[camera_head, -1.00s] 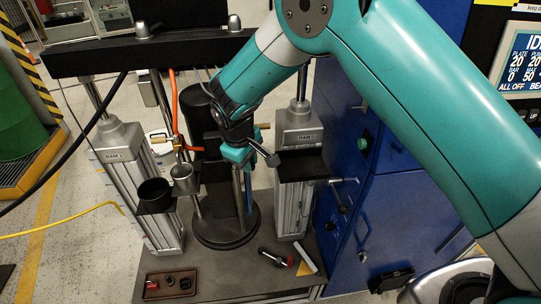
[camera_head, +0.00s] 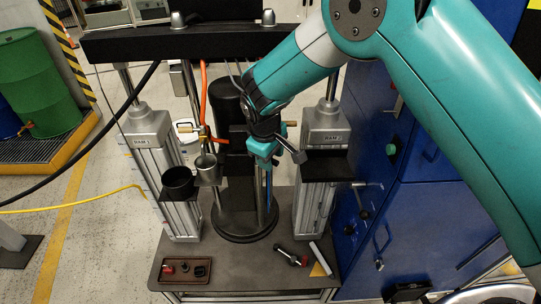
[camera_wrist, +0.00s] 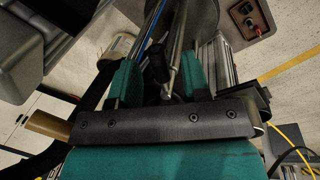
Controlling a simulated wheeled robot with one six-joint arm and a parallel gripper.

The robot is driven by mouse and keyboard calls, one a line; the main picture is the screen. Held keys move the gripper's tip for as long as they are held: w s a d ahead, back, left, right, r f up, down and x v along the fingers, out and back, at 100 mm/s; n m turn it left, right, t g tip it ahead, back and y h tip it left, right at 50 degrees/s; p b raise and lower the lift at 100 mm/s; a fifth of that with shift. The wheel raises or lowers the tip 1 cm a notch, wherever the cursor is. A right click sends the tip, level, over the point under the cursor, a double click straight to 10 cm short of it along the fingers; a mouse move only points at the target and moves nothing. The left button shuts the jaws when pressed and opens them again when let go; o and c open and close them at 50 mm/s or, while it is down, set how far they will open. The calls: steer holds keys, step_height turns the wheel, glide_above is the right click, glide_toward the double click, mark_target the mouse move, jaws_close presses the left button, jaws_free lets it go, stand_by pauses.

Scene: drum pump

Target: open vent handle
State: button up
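My gripper (camera_head: 263,158) is in front of the black pump column in the head view, with its teal fingers pointing down. In the wrist view its two teal fingers (camera_wrist: 160,72) stand apart. A thin silver rod (camera_wrist: 178,45) and a dark rod-like part (camera_wrist: 161,60) show in the gap, and I see neither clamped. A grey lever with a rounded end (camera_head: 292,150) sticks out just right of my gripper in the head view. I cannot tell for sure whether it is the vent handle. A tan rod end (camera_head: 290,124) shows above it.
Silver ram columns stand at left (camera_head: 158,165) and right (camera_head: 325,150) under a black crossbeam (camera_head: 180,44). A black cup (camera_head: 178,183) and a metal cup (camera_head: 207,168) sit at left. A small-parts tray (camera_head: 186,270) lies on the base plate. A blue cabinet (camera_head: 425,215) is at right.

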step_height(320, 180, up, 17)
steer(key=s+a+b, duration=0.2)
steer(key=shift+s, duration=0.35)
steer(key=shift+a, duration=0.1)
